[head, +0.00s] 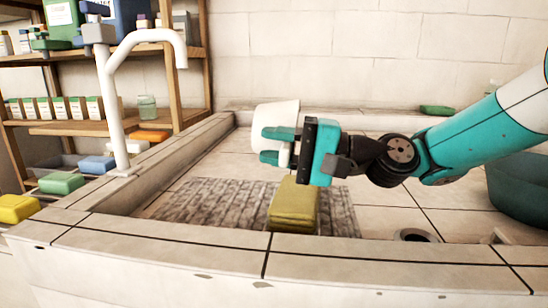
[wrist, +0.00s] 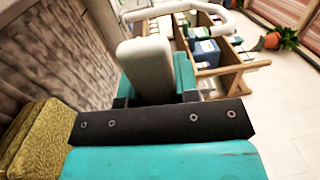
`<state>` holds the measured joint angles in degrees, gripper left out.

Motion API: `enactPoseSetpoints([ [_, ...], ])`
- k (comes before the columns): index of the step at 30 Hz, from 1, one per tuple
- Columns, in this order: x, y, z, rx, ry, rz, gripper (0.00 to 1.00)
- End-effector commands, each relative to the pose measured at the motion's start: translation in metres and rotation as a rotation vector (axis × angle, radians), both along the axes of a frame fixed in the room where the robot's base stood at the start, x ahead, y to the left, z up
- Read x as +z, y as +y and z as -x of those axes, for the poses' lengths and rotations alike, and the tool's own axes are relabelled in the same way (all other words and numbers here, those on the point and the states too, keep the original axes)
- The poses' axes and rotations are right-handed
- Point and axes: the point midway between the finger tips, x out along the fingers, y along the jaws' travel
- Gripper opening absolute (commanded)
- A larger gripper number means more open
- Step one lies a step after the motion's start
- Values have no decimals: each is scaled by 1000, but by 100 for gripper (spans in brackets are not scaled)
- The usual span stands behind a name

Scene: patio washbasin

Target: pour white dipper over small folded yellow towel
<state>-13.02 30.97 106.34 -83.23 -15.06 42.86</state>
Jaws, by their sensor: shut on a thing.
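The white dipper (head: 275,117) is held in my gripper (head: 278,146), above the basin floor. In the head view its body lies behind the teal fingers, and its tilt and contents cannot be made out. In the wrist view a pale part of the dipper (wrist: 147,70) stands between the fingers. The small folded yellow towel (head: 293,207) lies in the basin at the edge of a grey-brown slatted mat, below and slightly right of the dipper. It also shows at the lower left of the wrist view (wrist: 40,140).
The slatted mat (head: 210,203) lies on the tiled basin floor. A white tap (head: 118,100) rises on the left rim. A green tub (head: 520,195) stands at the right, and a drain hole (head: 415,236) is at the front. Wooden shelves (head: 185,119) hold bottles and boxes at the left.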

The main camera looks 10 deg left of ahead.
Motion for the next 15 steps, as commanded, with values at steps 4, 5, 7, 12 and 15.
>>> enactPoseSetpoints([
  [4,-3,-1,1,1,-2,-8,0],
  [5,-3,-1,2,1,-3,-10,0],
  [7,-3,-1,3,2,-2,-13,0],
  [12,-3,-3,5,3,-2,-22,0],
  [15,-4,-3,3,2,-4,-30,0],
])
